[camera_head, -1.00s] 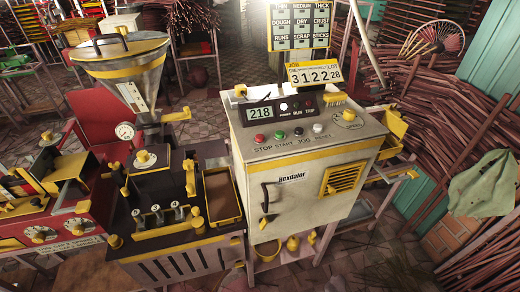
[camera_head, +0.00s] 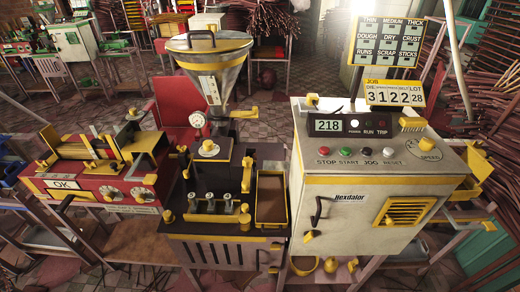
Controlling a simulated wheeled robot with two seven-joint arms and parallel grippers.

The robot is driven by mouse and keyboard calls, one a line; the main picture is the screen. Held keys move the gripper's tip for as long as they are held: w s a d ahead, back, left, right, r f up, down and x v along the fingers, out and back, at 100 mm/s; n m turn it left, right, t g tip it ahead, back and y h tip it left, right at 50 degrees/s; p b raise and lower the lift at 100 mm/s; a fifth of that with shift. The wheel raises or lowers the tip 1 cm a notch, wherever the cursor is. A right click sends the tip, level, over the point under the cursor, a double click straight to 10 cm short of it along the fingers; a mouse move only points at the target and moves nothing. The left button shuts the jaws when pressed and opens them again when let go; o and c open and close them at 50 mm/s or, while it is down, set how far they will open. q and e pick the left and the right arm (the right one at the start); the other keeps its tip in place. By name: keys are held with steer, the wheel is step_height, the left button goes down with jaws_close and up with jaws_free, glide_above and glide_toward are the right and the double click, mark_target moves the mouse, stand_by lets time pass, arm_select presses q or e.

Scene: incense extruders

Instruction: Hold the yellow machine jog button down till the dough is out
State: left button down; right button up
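The cream machine with yellow trim (camera_head: 345,215), marked Hexdalor, stands right of centre. Its sloped panel carries a red STOP button (camera_head: 323,151), a green START button (camera_head: 345,153), a dark JOG button (camera_head: 367,152) and a white RESET button (camera_head: 388,149). Its display (camera_head: 328,125) reads 218. Left of it stands a dark extruder (camera_head: 200,225) with yellow trim under a metal hopper (camera_head: 207,60). A brown tray with a yellow rim (camera_head: 257,204) sits between them. No dough can be made out. Neither gripper is in view, and nothing touches the JOG button.
A red machine with an OK sign (camera_head: 63,184) stands at the left. A job sign (camera_head: 394,93) and a label board (camera_head: 388,42) rise behind the cream machine. Bundled sticks (camera_head: 468,125) crowd the right. Tiled floor shows behind the machines.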

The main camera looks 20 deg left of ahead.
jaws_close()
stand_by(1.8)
